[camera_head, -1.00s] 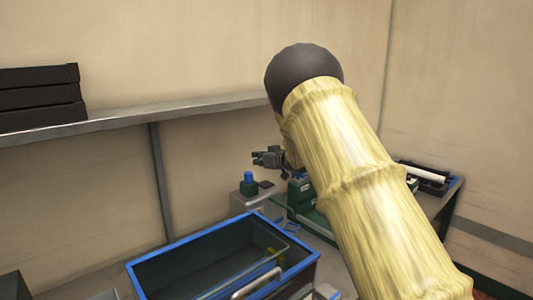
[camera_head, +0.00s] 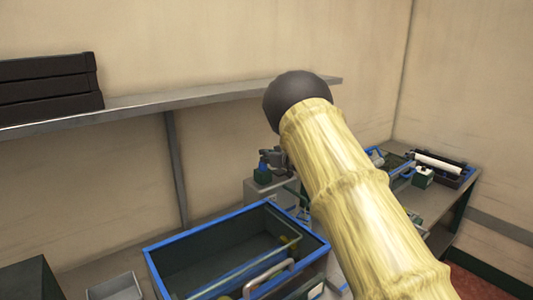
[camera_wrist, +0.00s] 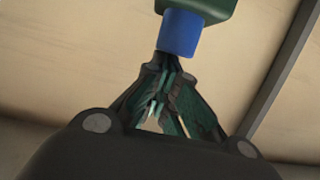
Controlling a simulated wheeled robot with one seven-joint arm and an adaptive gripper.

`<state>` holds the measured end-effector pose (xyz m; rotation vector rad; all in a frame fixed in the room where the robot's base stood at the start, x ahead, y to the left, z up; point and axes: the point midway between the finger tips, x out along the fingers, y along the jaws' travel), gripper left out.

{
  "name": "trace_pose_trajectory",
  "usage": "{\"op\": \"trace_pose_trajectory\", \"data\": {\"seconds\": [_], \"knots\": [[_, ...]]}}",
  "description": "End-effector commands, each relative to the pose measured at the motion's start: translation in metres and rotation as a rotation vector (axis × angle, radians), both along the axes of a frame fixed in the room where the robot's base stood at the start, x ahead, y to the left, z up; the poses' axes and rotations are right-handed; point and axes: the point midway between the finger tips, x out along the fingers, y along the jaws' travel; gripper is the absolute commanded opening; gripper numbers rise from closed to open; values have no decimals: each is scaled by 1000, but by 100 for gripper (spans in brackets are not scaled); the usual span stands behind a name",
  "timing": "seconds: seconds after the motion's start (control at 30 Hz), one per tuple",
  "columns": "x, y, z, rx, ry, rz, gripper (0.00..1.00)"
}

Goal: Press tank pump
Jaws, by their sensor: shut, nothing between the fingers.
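The pump is a blue cap on a green body. In the wrist view the blue cap (camera_wrist: 181,33) hangs from the green body (camera_wrist: 205,8) at the top of the picture. My gripper (camera_wrist: 167,60) is shut and empty, its fingertips at the end of the cap. I cannot tell whether they touch. In the head view my gripper (camera_head: 270,157) is over the blue cap (camera_head: 263,162) and partly covers it. The green body (camera_head: 262,177) stands on a grey box (camera_head: 256,193). My arm hides part of the bench to the right.
A dark, blue-rimmed tank (camera_head: 170,240) with a metal handle (camera_head: 268,278) stands in front. A small grey tray (camera_head: 115,288) is at lower left. A shelf (camera_head: 200,100) with black trays (camera_head: 48,88) runs along the wall. More equipment (camera_head: 437,165) lies at right.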

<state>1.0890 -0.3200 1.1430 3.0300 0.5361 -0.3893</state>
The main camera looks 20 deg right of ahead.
Motion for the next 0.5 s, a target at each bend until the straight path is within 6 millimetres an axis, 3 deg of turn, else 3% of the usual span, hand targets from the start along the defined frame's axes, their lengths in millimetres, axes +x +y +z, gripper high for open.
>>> {"op": "trace_pose_trajectory", "data": {"seconds": [0.2, 0.5], "knots": [[-5, -1, 3, 1, -5, -2, 0], [1, -1, -37, 2, 1, -1, 0]]}}
